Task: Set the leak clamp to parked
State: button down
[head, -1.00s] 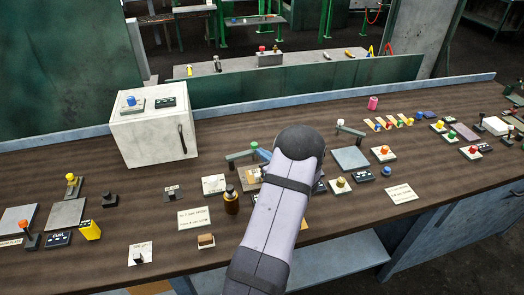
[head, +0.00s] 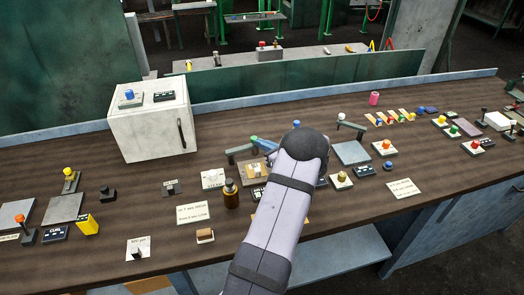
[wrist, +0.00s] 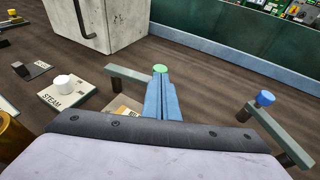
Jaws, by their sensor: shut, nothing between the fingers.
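A lever with a green knob (head: 253,138) stands mid-bench, its grey arm reaching right from a post; it also shows in the wrist view (wrist: 129,76). My gripper (wrist: 160,82) has blue fingers that are shut and empty. Its tips appear at or just beside the green knob; whether they touch is unclear. My forearm hides the bench below my gripper.
A white cabinet (head: 152,122) stands left at the back. A STEAM plate with a white knob (wrist: 63,81) and a brown bottle (head: 231,193) sit near the green-knobbed lever. More switches and plates lie to both sides. Bare wood shows behind the levers.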

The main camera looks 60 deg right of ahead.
jog(key=shift+w+d+f+n+t+y+b, duration=0.2)
jog(key=shift+d+n+y+b, duration=0.1)
jog(key=shift+n+y+b, duration=0.1)
jog(key=shift+w+d+f+n+t+y+b, duration=0.1)
jog(key=shift+w+d+n+y+b, duration=0.05)
jog(key=shift+d+n+y+b, duration=0.2)
jog(key=w+d+b, duration=0.2)
jog(key=b, duration=0.1)
jog(key=shift+w+d+r+b, duration=0.1)
jog(key=shift+w+d+b, duration=0.1)
jog(key=shift+w+b, duration=0.15)
jog(key=shift+w+d+r+b, duration=0.1)
jog(key=shift+w+d+b, duration=0.2)
jog(key=shift+w, duration=0.2)
jog(key=shift+w+d+r+b, duration=0.1)
jog(key=shift+w+d+b, duration=0.2)
jog(key=shift+w, duration=0.15)
jog(key=s+d+r+b, duration=0.1)
jog(key=s, duration=0.5)
jog(key=s+d+r+b, duration=0.1)
jog(key=s+d+r, duration=0.1)
jog(key=s, duration=0.5)
jog(key=shift+b, duration=0.3)
